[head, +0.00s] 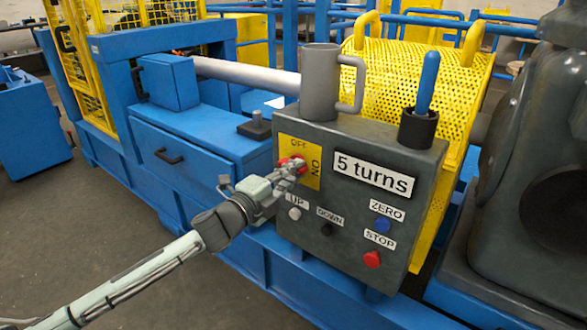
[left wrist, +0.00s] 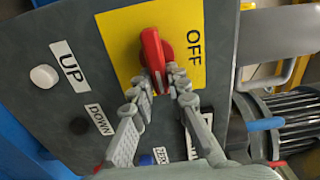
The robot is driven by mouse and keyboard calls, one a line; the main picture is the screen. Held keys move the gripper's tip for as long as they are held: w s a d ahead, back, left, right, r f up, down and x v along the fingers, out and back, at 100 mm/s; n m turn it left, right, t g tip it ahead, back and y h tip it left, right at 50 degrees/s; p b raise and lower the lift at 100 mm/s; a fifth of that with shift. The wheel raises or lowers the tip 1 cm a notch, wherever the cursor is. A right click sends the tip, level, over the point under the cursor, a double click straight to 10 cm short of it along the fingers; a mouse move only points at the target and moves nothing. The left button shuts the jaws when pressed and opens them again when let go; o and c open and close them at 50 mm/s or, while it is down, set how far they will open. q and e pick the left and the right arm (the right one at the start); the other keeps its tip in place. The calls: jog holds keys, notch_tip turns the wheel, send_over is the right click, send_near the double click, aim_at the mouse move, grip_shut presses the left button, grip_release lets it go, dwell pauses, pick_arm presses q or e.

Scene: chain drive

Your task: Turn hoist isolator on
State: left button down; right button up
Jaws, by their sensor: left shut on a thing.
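The hoist isolator is a red rotary knob (head: 292,163) on a yellow plate (head: 287,146) at the upper left of the grey control box (head: 345,235). The plate reads OFF at the top and ON at the right. My left gripper (head: 298,168) is shut on the knob, with a finger on each side of its handle. In the left wrist view the red knob (left wrist: 152,50) lies crosswise to the OFF direction, its gripped end towards the side where ON is in the head view. The ON label is hidden there by the gripper (left wrist: 160,88). My right gripper is not in view.
White UP (head: 295,214) and black DOWN (head: 327,230) buttons sit below the plate; blue ZERO (head: 383,225) and red STOP (head: 372,260) are at right. A grey mug (head: 320,85) and a cup with a blue-handled tool (head: 427,85) stand on the box.

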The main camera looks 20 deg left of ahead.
pick_arm(q)
jog(key=shift+m, duration=0.3)
jog(key=c, duration=1.5)
grip_release()
jog(key=v, duration=1.2)
